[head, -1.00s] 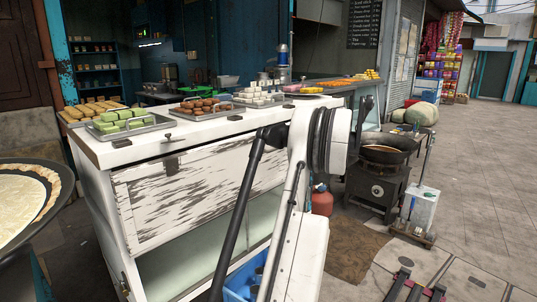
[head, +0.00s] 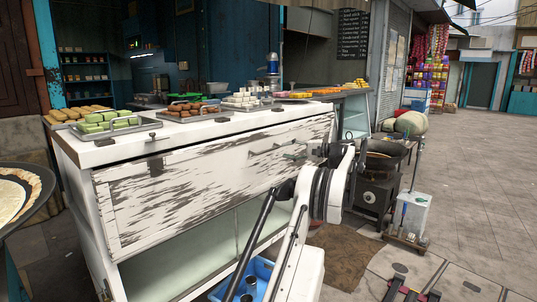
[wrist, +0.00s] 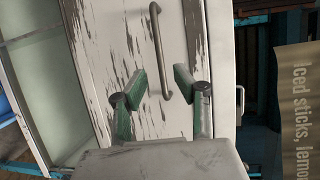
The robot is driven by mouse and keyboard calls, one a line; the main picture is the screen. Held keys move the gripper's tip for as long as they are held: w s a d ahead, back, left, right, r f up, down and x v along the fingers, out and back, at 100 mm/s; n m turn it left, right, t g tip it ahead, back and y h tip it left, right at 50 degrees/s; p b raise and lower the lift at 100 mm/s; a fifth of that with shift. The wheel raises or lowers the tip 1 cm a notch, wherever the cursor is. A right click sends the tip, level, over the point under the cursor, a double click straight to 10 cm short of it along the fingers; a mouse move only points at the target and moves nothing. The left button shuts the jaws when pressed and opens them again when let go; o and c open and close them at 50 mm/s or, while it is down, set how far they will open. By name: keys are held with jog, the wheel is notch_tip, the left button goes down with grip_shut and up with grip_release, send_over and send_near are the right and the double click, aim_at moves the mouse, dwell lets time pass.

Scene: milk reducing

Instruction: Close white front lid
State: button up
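The white front lid (head: 200,190) is a worn, paint-flaked panel on the front of the white counter, under its top. A dark line runs between its upper edge and the counter top; I cannot tell how far it stands out from the frame. In the wrist view the lid (wrist: 195,35) fills the middle and carries a curved metal handle (wrist: 157,45). My gripper (wrist: 160,78) is open, its two green fingers apart with the lower end of the handle between or just beyond them. Contact cannot be told. In the head view my gripper (head: 297,151) is small, in front of the lid's right part.
Food trays (head: 112,124) stand on the counter top. Below the lid is a pale opening, with a blue crate (head: 258,272) on the ground. A black stove with a pan (head: 378,190) stands to the right. Open paving (head: 470,190) lies further right.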

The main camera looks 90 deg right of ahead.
aim_at(270, 150)
jog(key=b+x, duration=0.2)
jog(key=x, duration=0.6)
jog(key=shift+w, duration=0.25)
grip_shut()
